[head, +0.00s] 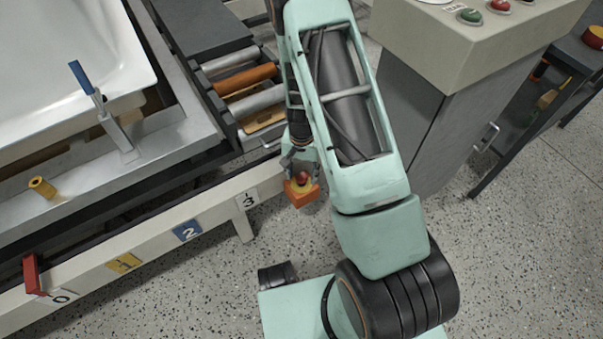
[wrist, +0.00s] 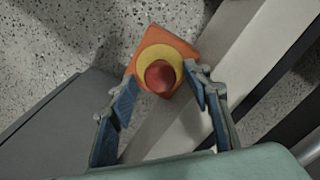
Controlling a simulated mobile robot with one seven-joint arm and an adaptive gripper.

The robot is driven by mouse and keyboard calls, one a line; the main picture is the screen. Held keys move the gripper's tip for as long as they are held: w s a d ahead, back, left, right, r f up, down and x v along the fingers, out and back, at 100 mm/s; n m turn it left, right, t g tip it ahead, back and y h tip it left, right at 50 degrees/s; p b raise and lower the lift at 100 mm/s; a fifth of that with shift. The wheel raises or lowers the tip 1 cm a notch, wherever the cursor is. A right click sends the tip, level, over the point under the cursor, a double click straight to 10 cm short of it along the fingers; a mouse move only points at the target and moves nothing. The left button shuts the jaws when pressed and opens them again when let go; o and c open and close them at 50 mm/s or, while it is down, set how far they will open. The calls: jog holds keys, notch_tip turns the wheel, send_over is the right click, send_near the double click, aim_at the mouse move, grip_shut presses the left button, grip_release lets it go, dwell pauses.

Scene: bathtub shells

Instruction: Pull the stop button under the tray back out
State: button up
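The stop button is a red knob (head: 303,177) on a yellow disc in an orange housing (head: 303,197), at the front side of the frame near the mark 3. In the wrist view the red knob (wrist: 159,77) faces me, with the yellow disc around it and the orange housing (wrist: 181,44) behind. My gripper (wrist: 160,74) is open, its two blue-padded fingers spread to either side of the knob. Gaps show between fingers and knob; depth is hard to tell. In the head view my gripper (head: 299,160) is just above the knob, partly hidden by my arm.
The grey tray (head: 160,150) bears a white tub shell (head: 60,60). A pale rail (head: 150,235) carries marks 0 to 3, with a red lever (head: 31,274) at 0. Rollers (head: 245,80) lie behind. A control console (head: 450,50) stands right. Speckled floor is open in front.

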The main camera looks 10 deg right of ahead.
notch_tip(320, 180, up, 6)
jog(key=p, duration=0.4)
jog(key=shift+r, duration=0.1)
dwell(0.7)
